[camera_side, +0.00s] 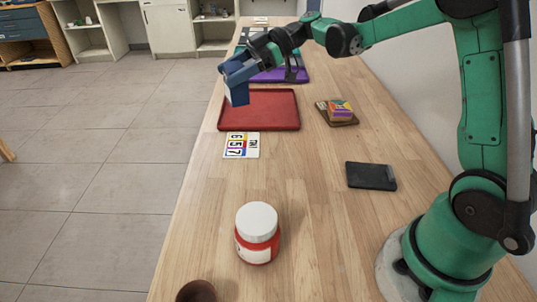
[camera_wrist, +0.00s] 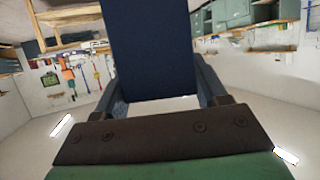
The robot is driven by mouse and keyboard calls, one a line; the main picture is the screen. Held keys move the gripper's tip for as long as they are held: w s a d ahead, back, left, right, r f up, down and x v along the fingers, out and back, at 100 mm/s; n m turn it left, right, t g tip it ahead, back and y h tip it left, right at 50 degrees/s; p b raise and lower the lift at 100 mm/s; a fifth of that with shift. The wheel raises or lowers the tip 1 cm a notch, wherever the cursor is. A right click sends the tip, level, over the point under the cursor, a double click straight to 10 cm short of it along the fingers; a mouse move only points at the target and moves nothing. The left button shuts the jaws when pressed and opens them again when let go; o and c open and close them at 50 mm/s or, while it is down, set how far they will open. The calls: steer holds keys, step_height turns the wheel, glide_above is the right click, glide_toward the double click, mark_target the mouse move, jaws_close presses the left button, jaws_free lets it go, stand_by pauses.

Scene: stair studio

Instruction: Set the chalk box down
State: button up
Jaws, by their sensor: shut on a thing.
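The red tray looks empty. Its far part is partly hidden behind the box and gripper.
A purple mat or tray (camera_side: 280,76) lies behind the red tray. A colourful box (camera_side: 341,109) sits on a brown board at right. A number card (camera_side: 241,146), a dark flat slab (camera_side: 371,176), a red jar (camera_side: 257,234) and a brown cup (camera_side: 196,291) stand nearer.

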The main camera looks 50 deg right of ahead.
step_height(320, 180, down, 14)
steer(key=shift+f, duration=0.2)
stand_by(0.4)
steer(key=shift+f, duration=0.35)
steer(key=o, duration=1.4)
steer(key=shift+c, duration=0.2)
